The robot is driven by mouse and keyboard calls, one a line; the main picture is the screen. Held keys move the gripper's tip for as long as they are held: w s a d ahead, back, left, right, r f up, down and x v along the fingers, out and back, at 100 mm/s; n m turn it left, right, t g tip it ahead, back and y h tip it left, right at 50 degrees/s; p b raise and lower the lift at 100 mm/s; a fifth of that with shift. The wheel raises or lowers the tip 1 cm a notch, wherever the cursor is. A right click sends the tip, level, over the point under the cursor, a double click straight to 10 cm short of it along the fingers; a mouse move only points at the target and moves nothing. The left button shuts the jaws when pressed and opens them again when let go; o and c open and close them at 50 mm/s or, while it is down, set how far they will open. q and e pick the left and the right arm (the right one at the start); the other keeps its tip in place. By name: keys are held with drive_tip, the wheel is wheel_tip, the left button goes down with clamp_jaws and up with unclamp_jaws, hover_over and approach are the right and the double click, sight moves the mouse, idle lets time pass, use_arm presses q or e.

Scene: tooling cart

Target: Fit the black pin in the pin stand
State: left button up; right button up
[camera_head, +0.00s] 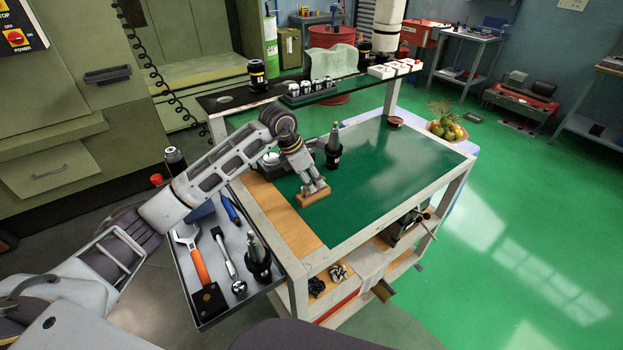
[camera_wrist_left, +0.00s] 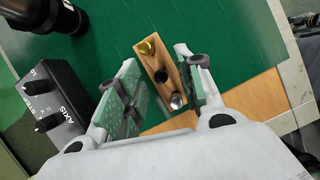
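The pin stand (camera_head: 312,195) is a small wooden block on the green mat, near its wooden front strip. My left gripper (camera_head: 304,178) points down just above it. In the left wrist view the pin stand (camera_wrist_left: 155,60) lies between the fingers of the open left gripper (camera_wrist_left: 157,62), with gaps showing on both sides. A gold pin (camera_wrist_left: 148,47) and a silver pin (camera_wrist_left: 176,101) sit at its ends. Between them is the black pin (camera_wrist_left: 162,76), seen as a dark round top; its depth in the stand cannot be told. My right gripper is not in view.
A dark tool holder (camera_head: 333,146) stands upright behind my gripper. A black axis box (camera_wrist_left: 50,105) lies left of the fingers. A drawer (camera_head: 203,312) with tools is open at the left. The right of the green mat (camera_head: 395,165) is clear.

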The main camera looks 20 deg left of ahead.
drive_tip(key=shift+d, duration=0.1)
use_arm(q)
drive_tip(key=shift+r, duration=0.35)
drive_tip(key=v, duration=0.7)
drive_tip(key=shift+s, duration=0.2)
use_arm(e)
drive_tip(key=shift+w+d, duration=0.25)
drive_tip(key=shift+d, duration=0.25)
use_arm(q)
drive_tip(key=shift+a+r, duration=0.1)
drive_tip(key=shift+a, duration=0.05)
drive_tip(key=shift+r, duration=0.25)
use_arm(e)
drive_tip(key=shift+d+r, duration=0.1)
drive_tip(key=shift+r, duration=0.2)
